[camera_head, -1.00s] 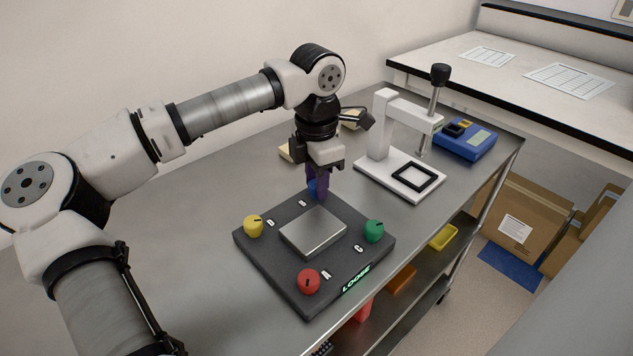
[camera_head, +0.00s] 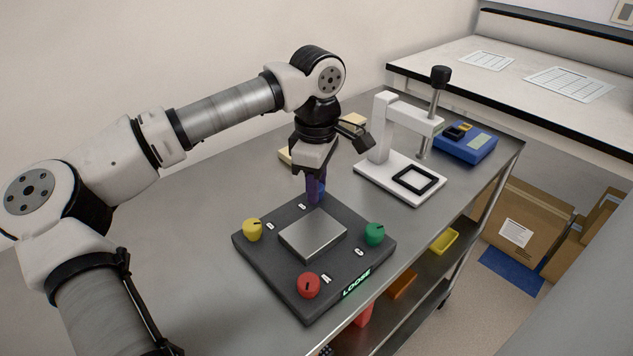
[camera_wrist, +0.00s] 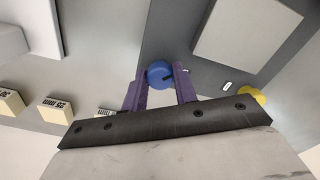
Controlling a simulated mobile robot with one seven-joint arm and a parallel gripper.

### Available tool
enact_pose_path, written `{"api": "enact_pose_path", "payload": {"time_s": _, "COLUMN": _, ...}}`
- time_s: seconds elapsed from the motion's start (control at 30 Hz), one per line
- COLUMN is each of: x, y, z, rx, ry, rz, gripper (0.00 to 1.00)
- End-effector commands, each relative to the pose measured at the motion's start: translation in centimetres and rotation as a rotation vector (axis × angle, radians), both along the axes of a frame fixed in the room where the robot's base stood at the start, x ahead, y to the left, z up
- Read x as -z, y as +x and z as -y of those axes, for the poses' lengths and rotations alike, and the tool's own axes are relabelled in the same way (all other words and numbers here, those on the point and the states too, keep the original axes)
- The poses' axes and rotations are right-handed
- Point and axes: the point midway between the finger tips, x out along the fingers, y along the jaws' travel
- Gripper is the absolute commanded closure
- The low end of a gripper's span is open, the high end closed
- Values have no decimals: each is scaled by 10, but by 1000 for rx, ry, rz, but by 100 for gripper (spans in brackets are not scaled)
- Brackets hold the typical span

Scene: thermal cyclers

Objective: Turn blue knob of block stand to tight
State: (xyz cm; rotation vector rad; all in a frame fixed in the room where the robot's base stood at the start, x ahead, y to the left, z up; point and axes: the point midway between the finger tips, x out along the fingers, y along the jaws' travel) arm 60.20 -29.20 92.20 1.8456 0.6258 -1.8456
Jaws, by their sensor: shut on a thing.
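The block stand (camera_head: 275,262) is a dark square plate on the metal table, with a silver block (camera_head: 313,234) in its middle and a lit "LOOSE" label (camera_head: 357,283) on its front edge. The blue knob (camera_wrist: 159,74) is at the stand's far corner; in the head view it is mostly hidden behind my fingers. My gripper (camera_wrist: 163,80) points down, and its purple fingers are shut on the blue knob, one on each side. The gripper also shows in the head view (camera_head: 315,195). A dark pointer mark shows on the knob in the wrist view.
Yellow (camera_head: 252,230), red (camera_head: 308,285) and green (camera_head: 374,234) knobs sit at the other corners. A white press (camera_head: 382,150) and a blue device (camera_head: 466,142) stand at the back right. Pale labelled blocks (camera_wrist: 57,112) lie behind the stand. The table left of the stand is clear.

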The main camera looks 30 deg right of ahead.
Motion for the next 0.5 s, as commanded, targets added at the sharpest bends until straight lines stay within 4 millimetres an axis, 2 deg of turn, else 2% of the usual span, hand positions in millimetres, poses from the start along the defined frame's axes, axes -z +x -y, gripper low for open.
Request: {"api": "enact_pose_path", "payload": {"time_s": 0.5, "x": -1, "y": 0, "z": 1, "rx": 55, "ry": -4, "rz": 1, "gripper": 95}}
